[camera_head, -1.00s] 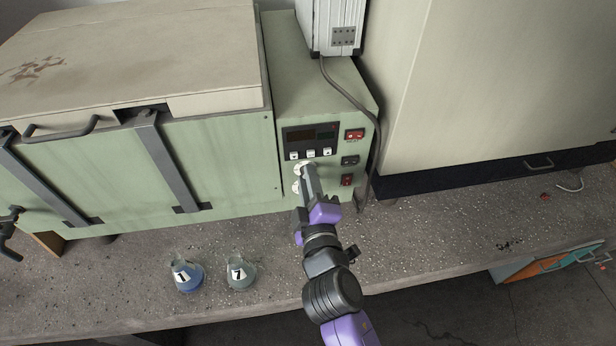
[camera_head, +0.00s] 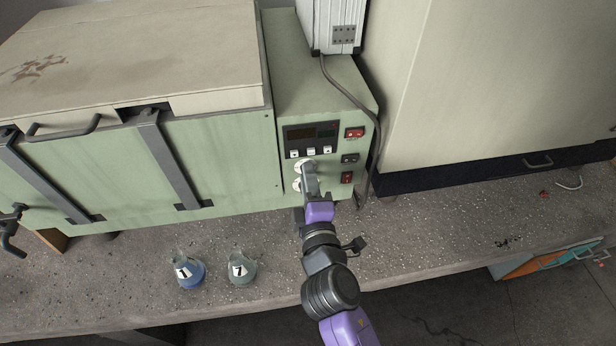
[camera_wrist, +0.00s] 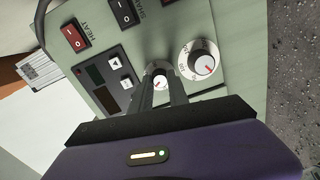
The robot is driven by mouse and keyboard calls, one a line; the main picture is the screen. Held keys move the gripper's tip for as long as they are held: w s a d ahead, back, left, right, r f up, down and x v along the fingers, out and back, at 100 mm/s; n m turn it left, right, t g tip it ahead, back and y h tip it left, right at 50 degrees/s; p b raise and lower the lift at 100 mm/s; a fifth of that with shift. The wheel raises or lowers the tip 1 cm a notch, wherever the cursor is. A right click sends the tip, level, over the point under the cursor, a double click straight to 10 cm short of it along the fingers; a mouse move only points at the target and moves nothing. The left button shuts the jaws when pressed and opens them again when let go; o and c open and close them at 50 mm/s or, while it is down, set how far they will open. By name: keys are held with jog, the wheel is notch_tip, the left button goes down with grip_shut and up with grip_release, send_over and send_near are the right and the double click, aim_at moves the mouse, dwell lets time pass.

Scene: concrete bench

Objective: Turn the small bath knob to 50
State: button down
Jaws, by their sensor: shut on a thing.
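The small knob (camera_wrist: 160,82) is white with a red pointer mark, on a small dial on the green bath's control panel. My gripper (camera_wrist: 162,86) is shut on it, with the fingers on either side. The fingers hide part of the dial, and I cannot read its setting. In the head view my gripper (camera_head: 308,170) reaches the upper dial (camera_head: 300,165) on the panel, below the white buttons.
A larger white knob (camera_wrist: 204,65) with a red mark and numbered dial sits close beside the gripped one. Red and black switches (camera_head: 348,159) line the panel's right side. Two flasks (camera_head: 188,271) (camera_head: 241,268) stand on the bench at front left. A cable hangs right of the panel.

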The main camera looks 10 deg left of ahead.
jog(key=c, duration=1.3)
grip_release()
jog(key=shift+o, duration=0.2)
jog(key=b+v, duration=0.1)
jog(key=v, duration=0.6)
jog(key=shift+s, duration=0.4)
